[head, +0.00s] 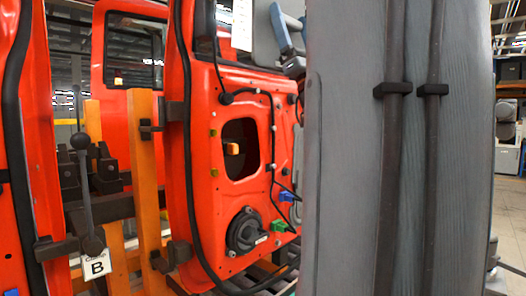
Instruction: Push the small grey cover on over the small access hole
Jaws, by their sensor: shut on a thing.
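The orange-red door (203,180) hangs in the middle of the head view, its inner side facing me. A large dark opening (238,165) is in its panel, with a small orange piece showing inside. I cannot make out the small access hole or the small grey cover. A grey strip (297,170) of something shows at the door's right part, mostly hidden. My grey column with two dark cables blocks the right part of the door. Grey-blue parts show beside it at the top, perhaps of my arm. My gripper is not visible.
A round black speaker (246,232) sits low on the door, with green (279,226) and blue (287,197) connectors beside it. Grey bins stand far right.

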